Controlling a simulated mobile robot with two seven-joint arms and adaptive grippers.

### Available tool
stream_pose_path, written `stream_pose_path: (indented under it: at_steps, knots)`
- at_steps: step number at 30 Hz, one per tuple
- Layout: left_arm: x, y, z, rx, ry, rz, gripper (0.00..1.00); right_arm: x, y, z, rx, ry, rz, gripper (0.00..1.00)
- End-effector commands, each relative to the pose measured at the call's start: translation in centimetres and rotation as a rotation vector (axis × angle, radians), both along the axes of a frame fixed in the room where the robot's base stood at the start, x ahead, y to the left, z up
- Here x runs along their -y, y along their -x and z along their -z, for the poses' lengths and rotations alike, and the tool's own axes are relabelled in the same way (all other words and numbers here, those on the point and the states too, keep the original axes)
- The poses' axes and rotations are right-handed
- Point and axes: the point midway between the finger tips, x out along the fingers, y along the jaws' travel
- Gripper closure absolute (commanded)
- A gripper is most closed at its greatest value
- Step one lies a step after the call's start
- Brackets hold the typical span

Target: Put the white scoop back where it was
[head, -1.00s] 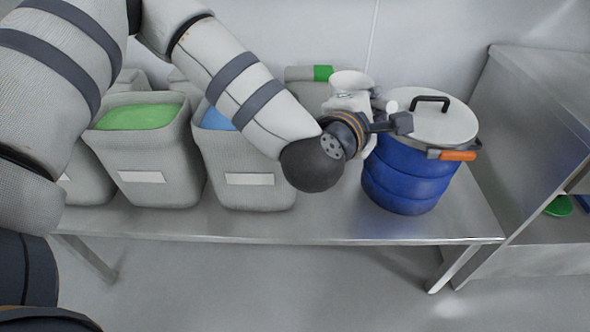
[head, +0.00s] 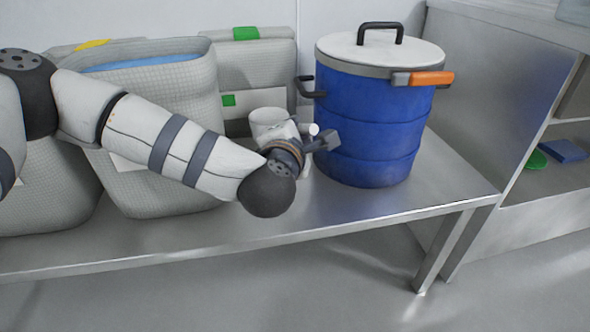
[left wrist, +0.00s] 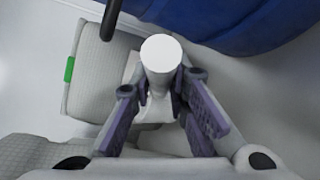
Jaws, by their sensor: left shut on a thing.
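The white scoop (head: 268,119) is held by my left gripper (head: 314,141), just left of the blue drum in the head view. My right gripper is not in view.
The blue drum (head: 368,135) has a pale lid, black handles and an orange latch. Grey bins (head: 165,190) stand to the left, one with blue contents; more stand behind. The steel table (head: 335,212) is bare in front of the drum. A steel shelf unit (head: 480,95) stands at right.

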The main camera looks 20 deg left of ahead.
Motion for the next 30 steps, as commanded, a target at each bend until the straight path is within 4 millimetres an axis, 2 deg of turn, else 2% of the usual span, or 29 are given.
stream_pose_path:
  at_steps: [1, 5, 12, 23, 24, 26, 30]
  knots:
    - [0.0, -0.1, 0.9, 0.0, 0.0, 0.001, 1.0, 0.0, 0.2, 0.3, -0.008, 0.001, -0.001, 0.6]
    - [0.0, 0.0, 2.0, 0.001, -0.001, 0.0, 1.0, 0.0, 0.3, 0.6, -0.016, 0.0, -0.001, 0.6]
    - [0.1, 0.0, 7.3, -0.002, 0.0, 0.001, 1.0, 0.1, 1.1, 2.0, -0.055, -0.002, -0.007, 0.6]
    - [0.0, 0.0, 7.3, 0.003, -0.001, 0.001, 1.0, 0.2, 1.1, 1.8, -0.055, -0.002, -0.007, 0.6]
    - [0.0, 0.0, 7.4, 0.003, 0.0, 0.001, 0.8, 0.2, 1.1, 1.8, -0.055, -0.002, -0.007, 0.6]
    - [0.0, 0.0, 7.3, 0.003, 0.0, 0.001, 0.67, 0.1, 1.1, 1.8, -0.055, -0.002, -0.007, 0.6]
    - [0.0, 0.0, 7.3, 0.003, 0.0, 0.001, 0.65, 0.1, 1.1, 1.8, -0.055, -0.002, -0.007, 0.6]
